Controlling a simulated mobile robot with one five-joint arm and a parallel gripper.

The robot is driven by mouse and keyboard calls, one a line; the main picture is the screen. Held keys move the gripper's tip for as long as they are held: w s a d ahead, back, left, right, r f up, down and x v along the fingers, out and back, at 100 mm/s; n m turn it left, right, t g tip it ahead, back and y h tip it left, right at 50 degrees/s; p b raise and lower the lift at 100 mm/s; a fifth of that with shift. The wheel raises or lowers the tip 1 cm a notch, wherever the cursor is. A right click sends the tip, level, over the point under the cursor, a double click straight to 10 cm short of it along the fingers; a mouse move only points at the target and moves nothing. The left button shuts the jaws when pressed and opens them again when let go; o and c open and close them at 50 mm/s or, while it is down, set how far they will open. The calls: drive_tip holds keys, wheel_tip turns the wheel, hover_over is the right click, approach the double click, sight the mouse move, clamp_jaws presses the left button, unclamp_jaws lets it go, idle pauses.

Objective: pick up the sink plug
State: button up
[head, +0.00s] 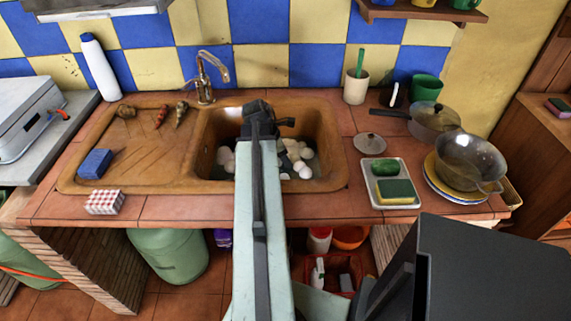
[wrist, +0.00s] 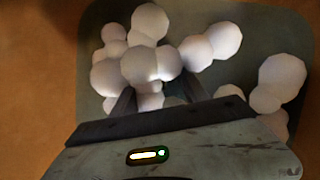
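No sink plug can be made out for certain. A small grey disc with a knob (head: 369,143) lies on the counter right of the sink; I cannot tell whether it is a plug or a lid. My gripper (head: 262,112) is over the sink basin (head: 325,118). In the wrist view my gripper (wrist: 153,90) points down into the basin, its two dark fingers apart. White foam balls (wrist: 145,65) lie between and around the fingers and hide part of the basin floor and the fingertips. Foam also shows in the head view (head: 304,170).
A faucet (head: 205,75) stands behind the sink. On the drainboard lie a blue sponge (head: 95,163) and several small brown items. To the right are a tray (head: 379,172) with a sponge, a pan (head: 434,117) and a bowl (head: 468,160) on plates.

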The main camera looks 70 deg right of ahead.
drive_tip(key=shift+r, duration=0.1)
wheel_tip(320, 180, up, 10)
drive_tip(key=p, duration=1)
drive_tip(key=shift+r, duration=0.15)
